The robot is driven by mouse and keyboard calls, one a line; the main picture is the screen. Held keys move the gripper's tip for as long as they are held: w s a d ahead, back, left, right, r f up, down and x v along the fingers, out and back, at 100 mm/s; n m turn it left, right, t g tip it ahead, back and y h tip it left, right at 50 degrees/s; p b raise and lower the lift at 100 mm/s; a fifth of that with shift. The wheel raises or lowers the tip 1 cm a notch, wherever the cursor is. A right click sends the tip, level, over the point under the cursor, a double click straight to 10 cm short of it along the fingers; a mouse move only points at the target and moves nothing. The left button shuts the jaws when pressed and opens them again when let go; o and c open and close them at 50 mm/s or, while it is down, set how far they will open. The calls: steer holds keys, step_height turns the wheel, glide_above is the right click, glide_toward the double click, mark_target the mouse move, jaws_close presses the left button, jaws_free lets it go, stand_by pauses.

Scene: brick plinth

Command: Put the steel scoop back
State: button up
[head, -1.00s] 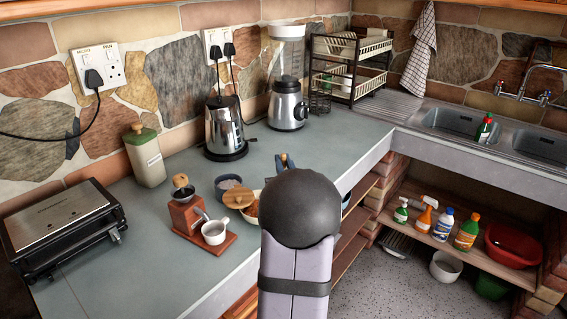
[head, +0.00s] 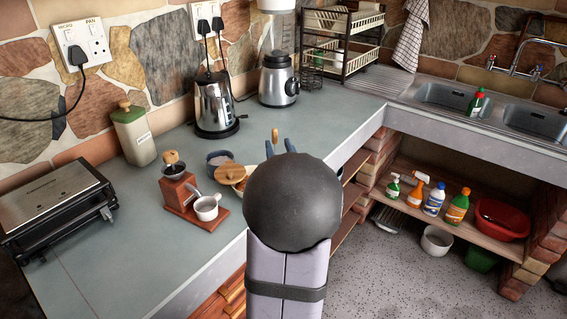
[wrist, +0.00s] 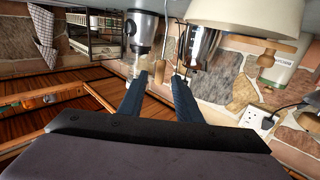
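A small pale-grey scoop (head: 206,208), a round cup with a short handle, sits on the red-brown wooden base of the coffee grinder (head: 177,188) in the head view. My gripper (head: 280,147) is to the right of it, above the counter, its fingers pointing away. In the wrist view the two dark-blue fingers (wrist: 160,88) are apart. A tan wooden piece (head: 275,135) shows at the fingertips in the head view and between the fingers in the wrist view (wrist: 160,71); I see no clear contact. My round wrist joint hides the counter's edge.
A kettle (head: 214,104), blender (head: 279,80), green-lidded canister (head: 133,135) and black grill (head: 57,207) stand around. Counter is clear before the kettle.

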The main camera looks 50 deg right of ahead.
steer(key=v, duration=0.6)
stand_by(0.4)
